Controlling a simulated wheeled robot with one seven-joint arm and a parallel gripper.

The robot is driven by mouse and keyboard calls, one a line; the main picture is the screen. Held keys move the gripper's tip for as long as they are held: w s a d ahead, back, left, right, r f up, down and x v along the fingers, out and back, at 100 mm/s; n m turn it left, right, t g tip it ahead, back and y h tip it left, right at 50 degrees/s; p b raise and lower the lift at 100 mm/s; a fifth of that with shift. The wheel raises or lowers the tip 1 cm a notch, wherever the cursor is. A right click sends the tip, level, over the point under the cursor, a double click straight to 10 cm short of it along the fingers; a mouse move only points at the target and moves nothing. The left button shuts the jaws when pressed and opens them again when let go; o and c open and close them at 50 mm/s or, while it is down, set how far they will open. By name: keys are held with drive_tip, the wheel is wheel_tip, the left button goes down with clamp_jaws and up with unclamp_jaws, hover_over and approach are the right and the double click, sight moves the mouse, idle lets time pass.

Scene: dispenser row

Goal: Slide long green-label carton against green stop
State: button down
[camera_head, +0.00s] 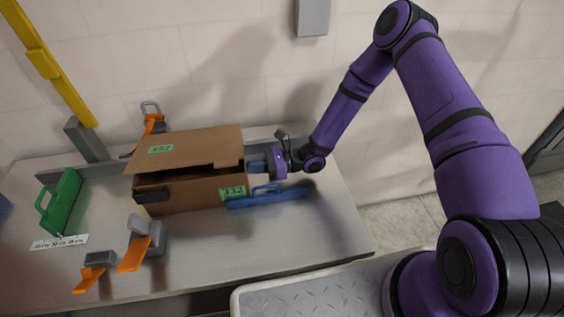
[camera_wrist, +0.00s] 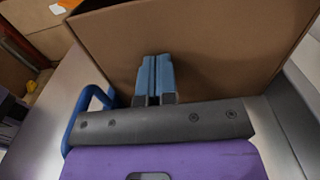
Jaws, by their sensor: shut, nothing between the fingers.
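The long cardboard carton (camera_head: 200,187) with green labels stands on the grey table, its top flap partly raised. The green stop (camera_head: 66,201), a bar with a handle, lies at the left end of the table, with a clear gap between it and the carton. My gripper (camera_head: 255,164) is at the carton's right end. In the wrist view its blue fingers (camera_wrist: 155,76) are together and empty, pointing at the carton's brown end wall (camera_wrist: 210,45). They are at or very near the wall; I cannot tell whether they touch.
A blue bar with a handle (camera_head: 266,197) lies at the carton's front right. Orange-handled clamps stand in front (camera_head: 135,254) and behind (camera_head: 152,123). A white scale strip (camera_head: 60,242) lies by the green stop. Table between stop and carton is mostly bare.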

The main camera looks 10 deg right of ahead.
drive_tip(key=a, duration=2.6)
drive_tip(key=shift+a, duration=0.2)
